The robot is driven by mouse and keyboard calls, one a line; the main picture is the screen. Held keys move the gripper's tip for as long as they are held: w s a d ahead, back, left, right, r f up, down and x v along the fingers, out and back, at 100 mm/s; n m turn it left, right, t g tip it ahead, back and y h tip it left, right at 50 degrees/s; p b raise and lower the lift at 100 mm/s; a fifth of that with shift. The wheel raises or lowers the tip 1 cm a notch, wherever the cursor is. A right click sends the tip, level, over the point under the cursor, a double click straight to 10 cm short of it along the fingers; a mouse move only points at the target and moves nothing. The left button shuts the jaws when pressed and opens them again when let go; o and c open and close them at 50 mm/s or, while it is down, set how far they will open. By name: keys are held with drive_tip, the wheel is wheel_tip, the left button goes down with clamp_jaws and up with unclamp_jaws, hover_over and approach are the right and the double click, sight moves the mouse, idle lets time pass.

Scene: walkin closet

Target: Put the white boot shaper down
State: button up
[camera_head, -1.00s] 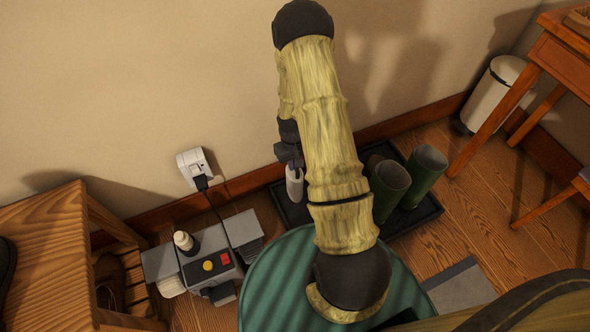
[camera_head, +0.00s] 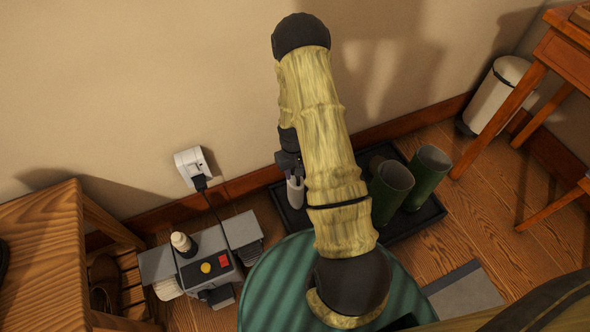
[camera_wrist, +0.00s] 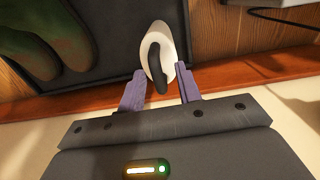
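The white boot shaper (camera_head: 296,192) shows at the left end of the black boot tray (camera_head: 430,217), partly hidden by my arm. In the wrist view the white boot shaper (camera_wrist: 160,48) has a dark handle facing me. My gripper (camera_wrist: 160,78) has its two purple fingers spread on either side of the handle, with visible gaps, so it looks open. In the head view my gripper (camera_head: 292,172) is just above the shaper, mostly behind my arm. The shaper's base is hidden, so its contact with the tray cannot be told.
Green boots (camera_head: 428,172) stand in the tray, right of the shaper. A grey machine (camera_head: 210,262) is at the lower left, by a wooden bench (camera_head: 45,235). An outlet with a plug (camera_head: 193,167) is on the wall. A white bin (camera_head: 495,95) stands at right.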

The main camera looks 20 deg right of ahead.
wheel_tip(320, 180, up, 12)
drive_tip(key=p, duration=0.6)
drive_tip(key=shift+w+r, duration=0.15)
drive_tip(key=s+a+r+t, duration=0.1)
drive_tip(key=s+a+r, duration=0.2)
drive_tip(key=r, duration=0.4)
drive_tip(key=s+a+r+t, duration=0.1)
drive_tip(key=s+a+r, duration=0.2)
drive_tip(key=s+r, duration=0.2)
drive_tip(key=s+a+r+t, duration=0.1)
drive_tip(key=s+a+r, duration=0.2)
drive_tip(key=r, duration=0.8)
drive_tip(key=shift+s, duration=0.9)
drive_tip(key=shift+a+r, duration=0.1)
